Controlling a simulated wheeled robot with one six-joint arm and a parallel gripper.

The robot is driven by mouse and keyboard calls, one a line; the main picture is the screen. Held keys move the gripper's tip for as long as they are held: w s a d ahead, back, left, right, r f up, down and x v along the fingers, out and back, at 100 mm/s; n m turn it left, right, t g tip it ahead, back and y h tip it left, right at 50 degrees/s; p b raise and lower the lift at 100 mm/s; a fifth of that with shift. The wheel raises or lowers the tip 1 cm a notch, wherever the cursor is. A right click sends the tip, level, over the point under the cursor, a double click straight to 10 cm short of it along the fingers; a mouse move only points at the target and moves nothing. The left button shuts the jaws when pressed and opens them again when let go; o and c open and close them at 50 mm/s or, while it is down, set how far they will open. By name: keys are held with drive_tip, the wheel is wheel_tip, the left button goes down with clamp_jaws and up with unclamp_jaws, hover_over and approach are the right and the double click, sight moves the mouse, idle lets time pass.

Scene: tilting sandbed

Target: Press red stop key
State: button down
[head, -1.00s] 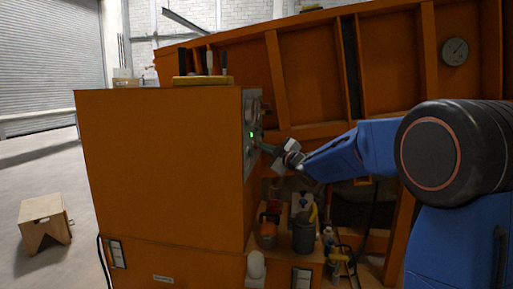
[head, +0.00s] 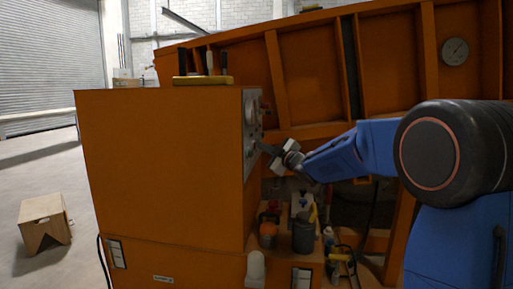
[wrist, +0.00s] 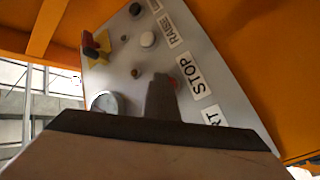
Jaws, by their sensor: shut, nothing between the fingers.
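The grey control panel (head: 249,135) is on the side of the orange cabinet, seen edge-on in the head view and close up in the wrist view (wrist: 205,75). In the head view my gripper (head: 265,148) reaches the panel from the right.
A white button (wrist: 147,39) sits by the RAISE label (wrist: 174,31). A red knob on a yellow plate (wrist: 97,46) and a dial gauge (wrist: 108,102) are on the panel's left side. Bottles and tools (head: 302,228) stand on a shelf below my arm.

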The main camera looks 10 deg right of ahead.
drive_tip(key=shift+s+d, duration=0.25)
drive_tip(key=shift+d, duration=0.45)
drive_tip(key=d, duration=0.1)
drive_tip(key=s+d, duration=0.1)
drive_tip(key=d, duration=0.2)
drive_tip(key=shift+s+d, duration=0.25)
drive_tip(key=shift+d, duration=0.15)
idle(0.5)
